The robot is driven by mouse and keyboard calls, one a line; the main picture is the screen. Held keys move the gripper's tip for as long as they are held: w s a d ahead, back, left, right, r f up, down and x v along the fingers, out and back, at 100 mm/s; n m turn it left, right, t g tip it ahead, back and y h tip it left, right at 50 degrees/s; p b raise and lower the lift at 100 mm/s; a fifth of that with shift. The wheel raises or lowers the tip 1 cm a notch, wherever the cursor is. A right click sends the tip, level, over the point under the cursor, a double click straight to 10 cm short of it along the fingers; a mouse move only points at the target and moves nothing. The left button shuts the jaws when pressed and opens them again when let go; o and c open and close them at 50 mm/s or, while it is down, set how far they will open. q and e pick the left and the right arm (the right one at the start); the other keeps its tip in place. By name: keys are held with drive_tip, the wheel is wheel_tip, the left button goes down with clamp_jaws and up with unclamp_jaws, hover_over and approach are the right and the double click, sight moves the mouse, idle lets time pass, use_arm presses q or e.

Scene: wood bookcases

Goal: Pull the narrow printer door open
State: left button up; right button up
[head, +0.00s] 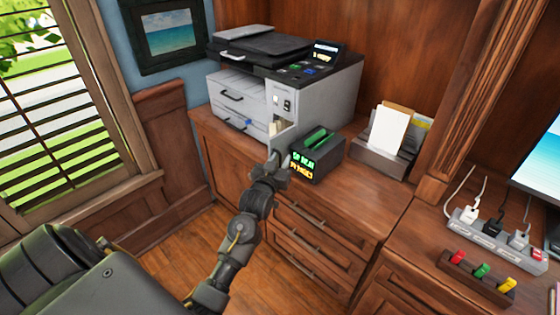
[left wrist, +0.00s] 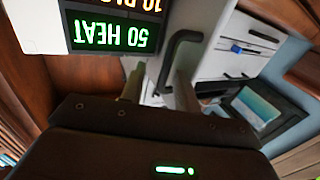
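The printer (head: 334,97) stands on the wood cabinet, with drawers at its left front and a narrow section at its right front. My left gripper (head: 274,158) is in front of that narrow section, low down, and hides part of it. In the left wrist view the narrow white door (left wrist: 207,22) carries a dark bent handle (left wrist: 183,37). The two fingers of my left gripper (left wrist: 158,90) stand apart there, with the lower end of the handle showing between them. I cannot tell whether they touch it. My right gripper is not in view.
A dark box with a lit display (head: 318,157) stands close to the right of my left gripper; its "50 HEAT" text shows in the left wrist view. A paper holder (head: 372,156) and a power strip (head: 487,235) are farther right. The cabinet top before the holder is clear.

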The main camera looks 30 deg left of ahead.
use_arm(q)
drive_tip(key=shift+s, duration=0.15)
drive_tip(key=v, duration=1)
drive_tip(key=shift+s+b, duration=0.35)
drive_tip(key=shift+b, duration=0.1)
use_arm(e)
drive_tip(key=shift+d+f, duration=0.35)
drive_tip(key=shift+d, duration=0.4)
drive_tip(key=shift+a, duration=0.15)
